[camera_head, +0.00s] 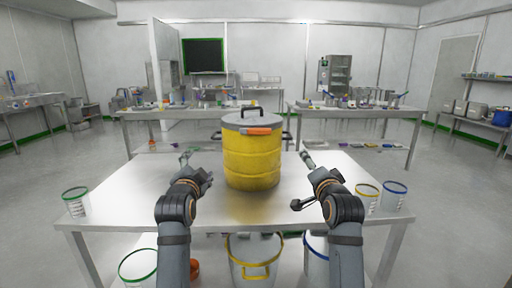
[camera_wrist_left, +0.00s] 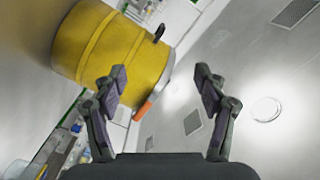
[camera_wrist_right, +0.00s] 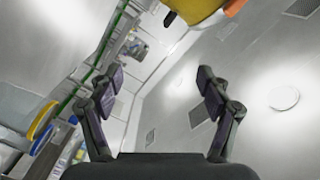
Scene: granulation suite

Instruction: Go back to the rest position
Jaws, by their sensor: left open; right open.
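A yellow drum (camera_head: 251,160) with a grey lid, black handles and an orange piece on the lid's front stands upright on the table. My left gripper (camera_head: 186,158) is left of the drum and apart from it. In the left wrist view its fingers (camera_wrist_left: 160,82) are spread and empty, with the drum (camera_wrist_left: 110,50) beyond them. My right gripper (camera_head: 307,158) is right of the drum and apart from it. In the right wrist view its fingers (camera_wrist_right: 158,82) are spread and empty, with part of the drum (camera_wrist_right: 195,8) at the top edge.
The white table (camera_head: 130,205) holds a green-rimmed container (camera_head: 76,202) at left and yellow-rimmed (camera_head: 366,198) and blue-rimmed (camera_head: 393,197) containers at right. Larger bins, one yellow-rimmed (camera_head: 254,272), stand below. Benches with equipment stand behind. Floor is clear at both sides.

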